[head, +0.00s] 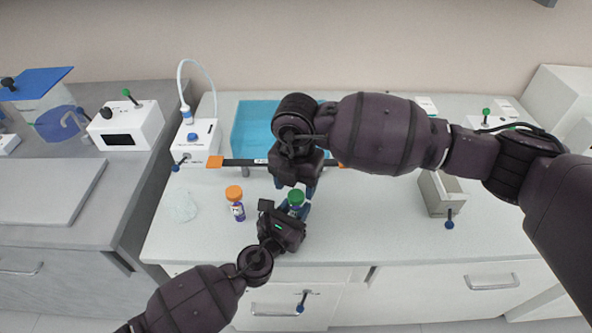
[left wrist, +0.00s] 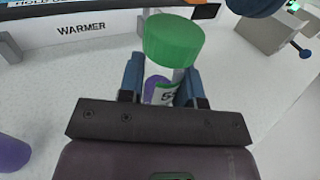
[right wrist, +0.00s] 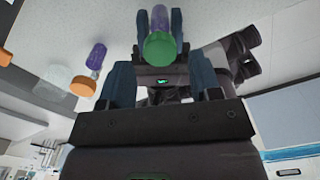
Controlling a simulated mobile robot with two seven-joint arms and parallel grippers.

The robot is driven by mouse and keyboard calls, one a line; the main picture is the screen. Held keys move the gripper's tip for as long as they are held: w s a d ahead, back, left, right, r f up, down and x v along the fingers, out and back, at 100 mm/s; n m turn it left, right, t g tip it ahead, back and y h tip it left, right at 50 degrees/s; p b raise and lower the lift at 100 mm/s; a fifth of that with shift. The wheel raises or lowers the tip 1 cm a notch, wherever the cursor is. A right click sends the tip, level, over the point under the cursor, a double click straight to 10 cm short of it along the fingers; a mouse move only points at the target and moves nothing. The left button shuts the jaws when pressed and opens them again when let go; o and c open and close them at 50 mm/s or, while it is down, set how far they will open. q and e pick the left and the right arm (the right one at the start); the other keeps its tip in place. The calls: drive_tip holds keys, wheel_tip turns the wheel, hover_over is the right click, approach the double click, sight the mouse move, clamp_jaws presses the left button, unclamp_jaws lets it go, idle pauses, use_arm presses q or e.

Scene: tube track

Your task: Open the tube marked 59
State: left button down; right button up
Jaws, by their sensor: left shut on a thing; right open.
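A clear tube with a green cap (head: 296,196) stands upright at the front of the bench. In the left wrist view its green cap (left wrist: 173,40) is on, and its label (left wrist: 170,94) shows a 5 with the rest partly hidden. My left gripper (left wrist: 161,84) is shut on the tube's body, below the cap. My right gripper (right wrist: 162,85) is open above the tube, pointing down, its fingers apart with nothing between them. The right wrist view shows the green cap (right wrist: 159,49) ahead of the open fingers, apart from them.
An orange-capped tube (head: 237,203) stands to the left, beside a crumpled clear thing (head: 180,206). A blue tray (head: 250,122) and a dark bar marked WARMER (left wrist: 82,29) lie behind. The bench front right is clear.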

sight(296, 197)
drive_tip(key=shift+f, duration=1.45)
drive_tip(key=c, duration=0.9)
drive_tip(key=n, duration=0.6)
drive_tip(key=shift+c, duration=0.2)
drive_tip(key=n, duration=0.5)
drive_tip(key=shift+r+n, duration=0.1)
drive_tip(key=shift+n, duration=0.3)
drive_tip(key=n, duration=0.5)
drive_tip(key=shift+n, duration=0.3)
drive_tip(key=n, duration=0.5)
drive_tip(key=shift+n, duration=0.4)
drive_tip(key=n, duration=0.6)
drive_tip(key=shift+n, duration=0.4)
drive_tip(key=n, duration=0.6)
